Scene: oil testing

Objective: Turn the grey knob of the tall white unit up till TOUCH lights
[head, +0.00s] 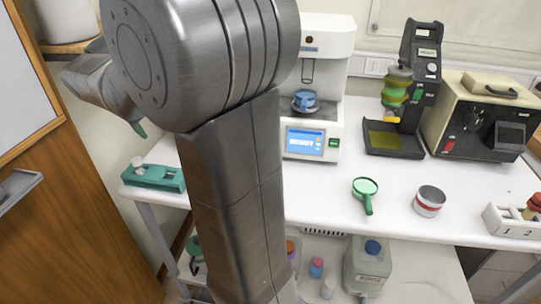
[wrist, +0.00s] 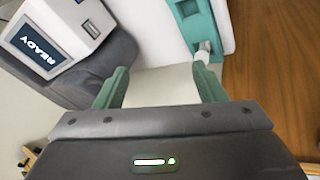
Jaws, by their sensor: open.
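The tall white unit (head: 335,62) stands at the back of the bench in the head view, partly hidden by my arm. It has a blue lit screen (head: 305,142) and a blue-lidded cup (head: 305,100) in its bay. I cannot make out its grey knob or a TOUCH light. My gripper shows in the wrist view (wrist: 163,84), its two teal fingers apart with nothing between them. In the head view it is mostly hidden behind my arm at the left, away from the unit's visible part.
A teal block (head: 153,178) sits at the bench's left end, also in the wrist view (wrist: 190,22).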

